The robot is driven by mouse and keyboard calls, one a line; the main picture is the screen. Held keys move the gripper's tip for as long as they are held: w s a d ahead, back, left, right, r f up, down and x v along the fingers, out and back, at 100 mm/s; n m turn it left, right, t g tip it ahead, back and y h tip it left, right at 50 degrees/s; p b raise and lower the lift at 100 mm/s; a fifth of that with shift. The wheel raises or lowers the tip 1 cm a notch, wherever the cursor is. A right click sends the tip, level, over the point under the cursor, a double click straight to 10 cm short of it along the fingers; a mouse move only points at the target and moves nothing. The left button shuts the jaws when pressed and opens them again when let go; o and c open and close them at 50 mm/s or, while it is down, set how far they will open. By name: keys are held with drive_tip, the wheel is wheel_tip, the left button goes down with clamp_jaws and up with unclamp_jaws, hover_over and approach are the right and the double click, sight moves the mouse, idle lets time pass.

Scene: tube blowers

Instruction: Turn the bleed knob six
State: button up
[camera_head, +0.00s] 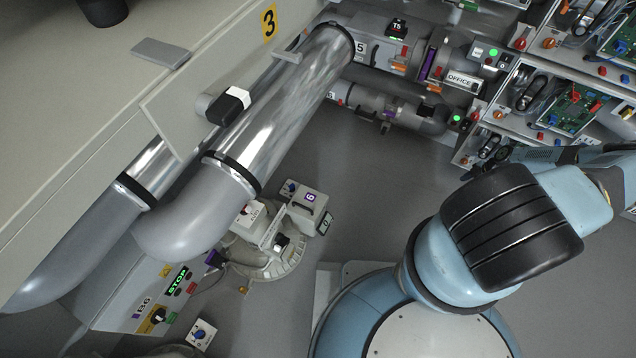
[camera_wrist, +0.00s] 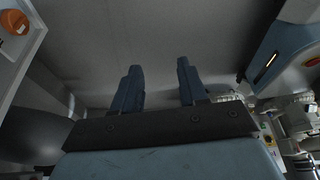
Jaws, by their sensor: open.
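My gripper (camera_wrist: 159,85) shows in the wrist view with its two dark blue fingers well apart. Nothing is between them, and grey floor lies behind. A pale box with a purple numbered label (camera_head: 310,197), apparently a six, stands at the lower middle of the head view and carries a small blue knob (camera_head: 290,187). Another blue knob on a small white box (camera_head: 200,334) is at the bottom. A panel marked B6 (camera_head: 143,306) has a black knob (camera_head: 156,318). I cannot tell which knob is bleed knob six.
A large shiny tube (camera_head: 290,95) with a grey elbow crosses the left side of the head view. Shelves with electronics (camera_head: 575,105) fill the upper right. An orange knob (camera_wrist: 14,22) is at the wrist view's upper left. Grey floor (camera_head: 375,165) is clear in the middle.

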drive_tip(key=w+a+n+g, duration=0.1)
drive_tip(key=w+a, duration=0.3)
drive_tip(key=a, duration=0.4)
drive_tip(key=w+a+n, duration=0.2)
drive_tip(key=w+a, duration=0.3)
drive_tip(key=a, duration=0.4)
drive_tip(key=w+a+n+g, duration=0.1)
drive_tip(key=w+a, duration=0.1)
drive_tip(key=a, duration=0.8)
drive_tip(key=w+a+n, duration=0.1)
drive_tip(key=w+a, duration=0.1)
drive_tip(key=a, duration=0.8)
drive_tip(key=n+g+h, duration=0.1)
drive_tip(key=n+g, duration=0.1)
drive_tip(key=n, duration=0.3)
approach(291, 186)
drive_tip(key=x, duration=0.9)
drive_tip(key=shift+a+r, duration=0.1)
